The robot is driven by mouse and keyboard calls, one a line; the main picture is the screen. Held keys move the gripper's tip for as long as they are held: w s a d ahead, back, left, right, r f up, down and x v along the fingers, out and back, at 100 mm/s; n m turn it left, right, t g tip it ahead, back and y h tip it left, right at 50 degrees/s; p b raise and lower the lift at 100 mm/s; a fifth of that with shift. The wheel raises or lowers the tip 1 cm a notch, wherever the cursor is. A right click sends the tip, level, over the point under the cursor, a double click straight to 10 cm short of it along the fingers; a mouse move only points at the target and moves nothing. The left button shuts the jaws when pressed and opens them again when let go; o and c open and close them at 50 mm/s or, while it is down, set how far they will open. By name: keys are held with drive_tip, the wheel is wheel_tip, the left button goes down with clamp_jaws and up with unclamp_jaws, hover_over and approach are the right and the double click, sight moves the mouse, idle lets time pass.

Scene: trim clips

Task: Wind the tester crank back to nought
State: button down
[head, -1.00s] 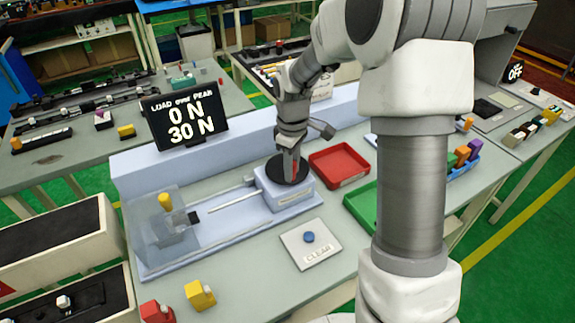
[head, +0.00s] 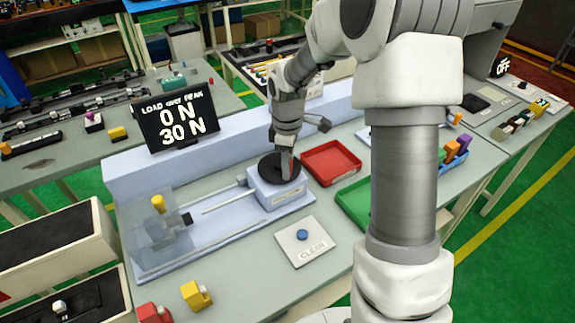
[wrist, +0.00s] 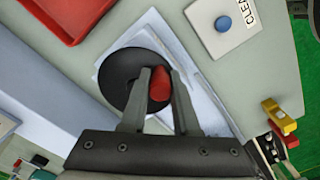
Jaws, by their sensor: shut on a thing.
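The tester crank is a black disc (head: 273,167) on a pale blue block (head: 287,193) of the tester bed. The disc also shows in the wrist view (wrist: 122,72), with a red knob (wrist: 159,86) near its edge. My gripper (head: 287,170) points down over the disc. In the wrist view my gripper (wrist: 161,85) has its two fingers on either side of the red knob, shut on it. The tester display (head: 176,117) reads load 0 N and peak 30 N. A thin rod (head: 224,201) reaches from the block toward a clear guard with a yellow clip (head: 158,203).
A red tray (head: 332,160) stands just right of the crank. A CLEAR plate with a blue button (head: 302,235) lies in front. A green tray (head: 352,205) is partly behind my arm. Yellow (head: 197,294) and red blocks lie at the front left.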

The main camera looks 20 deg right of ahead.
drive_tip(key=c, duration=0.7)
unclamp_jaws()
drive_tip(key=shift+o, duration=0.2)
drive_tip(key=shift+r, duration=0.15)
wheel_tip(320, 180, up, 17)
drive_tip(key=shift+p, duration=0.4)
drive_tip(key=shift+r, duration=0.1)
drive_tip(key=s+r+m+t, duration=0.1)
drive_tip(key=s+m+t, duration=0.1)
drive_tip(key=s+m, duration=0.4)
drive_tip(key=s+a+r+m+t, duration=0.1)
drive_tip(key=s+m+t, duration=0.2)
drive_tip(key=s, duration=1.4)
drive_tip(key=m, duration=0.3)
drive_tip(key=shift+s+a+r+t, duration=0.15)
drive_tip(key=shift+s+r+t, duration=0.15)
drive_tip(key=shift+r, duration=0.1)
